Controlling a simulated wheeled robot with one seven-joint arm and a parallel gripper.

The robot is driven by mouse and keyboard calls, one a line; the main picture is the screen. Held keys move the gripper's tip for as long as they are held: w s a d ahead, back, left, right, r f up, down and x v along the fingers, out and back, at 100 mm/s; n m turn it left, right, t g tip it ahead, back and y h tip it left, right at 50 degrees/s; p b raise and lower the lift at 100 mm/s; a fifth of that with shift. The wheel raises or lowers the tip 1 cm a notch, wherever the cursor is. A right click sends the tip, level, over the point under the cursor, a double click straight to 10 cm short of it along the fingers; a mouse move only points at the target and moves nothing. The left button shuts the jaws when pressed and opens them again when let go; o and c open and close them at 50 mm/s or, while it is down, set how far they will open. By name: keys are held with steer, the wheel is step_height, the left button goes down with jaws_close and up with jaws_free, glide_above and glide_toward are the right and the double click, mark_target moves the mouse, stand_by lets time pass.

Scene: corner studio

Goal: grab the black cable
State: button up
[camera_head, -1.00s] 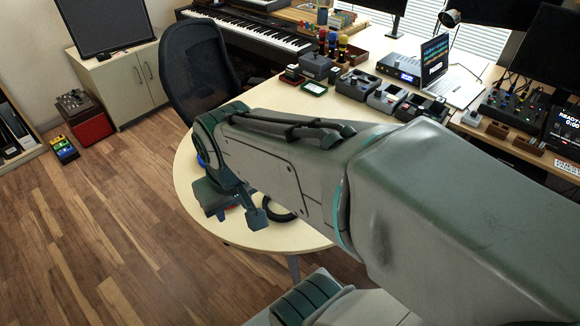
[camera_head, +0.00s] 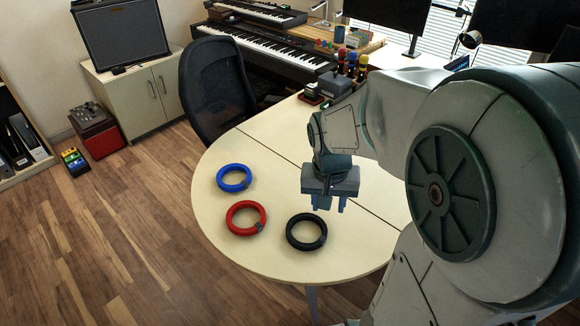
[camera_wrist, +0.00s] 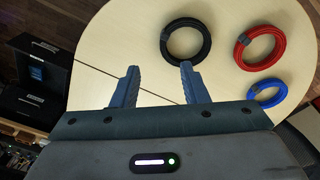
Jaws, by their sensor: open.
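The black cable (camera_head: 306,217) is a coiled ring lying flat on the rounded end of the pale table (camera_head: 290,262). My gripper (camera_head: 328,205) is open and empty, pointing down over the table, just behind and slightly right of the black cable in the head view. Both fingers of my gripper (camera_wrist: 159,68) show in the wrist view with a clear gap between them.
A red cable coil (camera_head: 233,226) lies left of the black one, and a blue coil (camera_head: 220,181) lies farther back left. A black office chair (camera_head: 215,90) stands at the table's far left edge. The table around the coils is otherwise bare.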

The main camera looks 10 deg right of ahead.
steer(key=w+d+f+m, duration=0.2)
steer(key=w+f, duration=0.2)
steer(key=f, duration=0.1)
steer(key=b, duration=0.2)
glide_above(324, 234)
steer(key=shift+g+y, duration=0.4)
steer(key=f, duration=0.9)
steer(key=shift+s+a+f, duration=0.1)
steer(key=shift+s+a, duration=0.05)
steer(key=shift+s, duration=0.05)
steer(key=shift+w+f, duration=0.2)
steer(key=shift+f, duration=2.4)
jaws_close()
